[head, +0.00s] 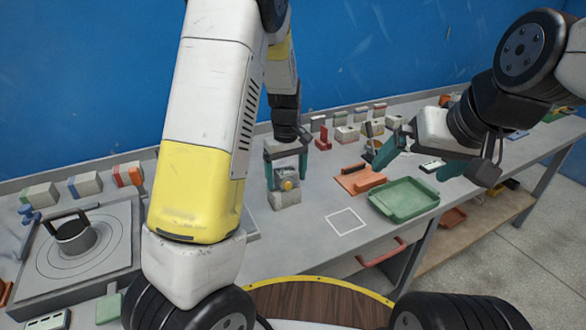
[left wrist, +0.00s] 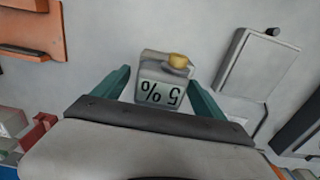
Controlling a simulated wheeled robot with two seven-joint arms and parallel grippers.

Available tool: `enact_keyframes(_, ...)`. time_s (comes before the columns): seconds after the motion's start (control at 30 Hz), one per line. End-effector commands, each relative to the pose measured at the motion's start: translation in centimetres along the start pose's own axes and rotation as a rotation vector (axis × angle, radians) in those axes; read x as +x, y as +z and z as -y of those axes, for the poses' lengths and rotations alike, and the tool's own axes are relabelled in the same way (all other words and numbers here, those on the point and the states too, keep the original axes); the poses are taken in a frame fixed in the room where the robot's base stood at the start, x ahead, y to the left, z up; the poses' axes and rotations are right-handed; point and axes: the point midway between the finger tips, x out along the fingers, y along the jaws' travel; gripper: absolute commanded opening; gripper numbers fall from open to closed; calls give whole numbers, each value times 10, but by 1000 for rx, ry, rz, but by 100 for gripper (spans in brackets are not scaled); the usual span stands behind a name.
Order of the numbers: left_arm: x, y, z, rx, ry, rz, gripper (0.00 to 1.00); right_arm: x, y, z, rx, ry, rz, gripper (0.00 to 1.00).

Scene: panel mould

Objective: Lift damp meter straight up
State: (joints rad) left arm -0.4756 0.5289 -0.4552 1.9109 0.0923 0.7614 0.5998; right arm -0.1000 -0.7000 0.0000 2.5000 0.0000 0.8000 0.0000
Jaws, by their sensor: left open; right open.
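The damp meter (head: 287,174) is a small grey device with a yellow knob, upright on the bench in the head view. Its pale lower part, or a block under it (head: 285,199), shows below my fingers; I cannot tell which. In the left wrist view the meter (left wrist: 163,72) shows a display reading 5 %, upside down. My left gripper (head: 286,172) points down over the meter, its teal fingers open on either side. In the left wrist view gaps show beside the meter. My right gripper (head: 422,160) is open and empty, above the bench behind the green tray.
A green tray (head: 405,211) and an orange tray or float (head: 360,179) lie to the right. A white square outline (head: 346,221) marks clear bench in front. Several small blocks line the back.

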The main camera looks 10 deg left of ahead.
Motion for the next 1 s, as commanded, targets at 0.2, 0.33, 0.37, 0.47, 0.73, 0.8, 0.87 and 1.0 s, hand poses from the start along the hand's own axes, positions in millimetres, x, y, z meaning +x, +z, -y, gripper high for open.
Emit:
enact_keyframes(0.2, 0, 0, 0, 0, 1, 0, 76, 0, 0, 0, 0, 0, 0, 100)
enact_keyframes(0.33, 0, 0, 0, 0, 1, 0, 50, 0, 0, 0, 0, 0, 0, 100)
enact_keyframes(0.37, 0, 0, 0, 0, 1, 0, 44, 0, 0, 0, 0, 0, 0, 100)
enact_keyframes(0.47, 0, 0, 0, 0, 1, 0, 25, 0, 0, 0, 0, 0, 0, 100)
enact_keyframes(0.73, -1, 0, 0, 0, 2, -1, 0, 0, 0, 0, 0, 0, 0, 100)
enact_keyframes(0.8, -1, 0, 0, 0, 2, -1, 0, 0, 0, 0, 0, 0, 0, 100)
enact_keyframes(0.87, -2, 0, 0, 0, 2, -1, 0, 0, 0, 0, 0, 0, 0, 100)
enact_keyframes(1.0, -8, -1, -1, 0, 4, -2, 0, 0, 0, 0, 0, 0, 0, 100)
